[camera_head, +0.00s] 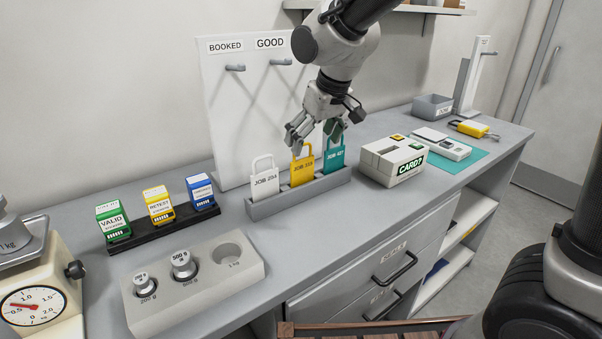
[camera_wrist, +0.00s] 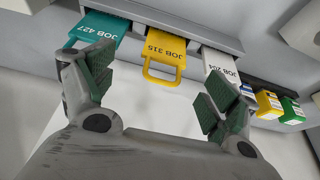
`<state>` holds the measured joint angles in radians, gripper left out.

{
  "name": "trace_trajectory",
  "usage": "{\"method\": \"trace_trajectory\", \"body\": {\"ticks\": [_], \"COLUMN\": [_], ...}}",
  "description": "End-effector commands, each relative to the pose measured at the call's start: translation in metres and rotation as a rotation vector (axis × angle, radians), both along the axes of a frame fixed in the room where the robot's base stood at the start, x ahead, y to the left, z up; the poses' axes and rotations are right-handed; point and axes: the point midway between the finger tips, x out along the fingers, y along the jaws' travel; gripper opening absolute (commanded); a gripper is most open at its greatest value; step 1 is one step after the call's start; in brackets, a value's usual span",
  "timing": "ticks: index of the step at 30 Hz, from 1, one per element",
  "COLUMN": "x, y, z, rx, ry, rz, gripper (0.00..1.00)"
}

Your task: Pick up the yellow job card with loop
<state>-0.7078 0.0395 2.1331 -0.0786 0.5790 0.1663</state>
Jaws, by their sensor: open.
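The yellow job card with loop (camera_head: 302,167), marked JOB 315, stands upright in a grey holder (camera_head: 262,209) between a white card (camera_head: 265,181) and a teal card (camera_head: 336,153). My gripper (camera_head: 314,137) is open and empty above the holder, by the yellow card's loop. In the wrist view, the yellow card (camera_wrist: 165,47) and its loop lie ahead, between and just beyond the spread fingers of my gripper (camera_wrist: 158,90). The teal card (camera_wrist: 103,26) is near the left finger and the white card (camera_wrist: 220,64) near the right finger. I cannot tell whether a finger touches a card.
A white board with hooks (camera_head: 225,110) stands behind the holder. A white CARD? box (camera_head: 384,165) is close on the right. A rack of coloured blocks (camera_head: 170,228) and a weight block (camera_head: 225,277) are on the left. The counter in front of the holder is clear.

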Motion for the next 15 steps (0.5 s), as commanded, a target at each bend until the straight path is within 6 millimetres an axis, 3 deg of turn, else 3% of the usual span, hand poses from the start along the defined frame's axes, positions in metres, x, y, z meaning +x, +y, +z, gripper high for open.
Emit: {"method": "trace_trajectory", "body": {"ticks": [15], "x": [0.021], "y": [0.023], "z": [-0.062], "rx": [-0.001], "ry": [0.003], "rz": [-0.005], "gripper": [0.88]}}
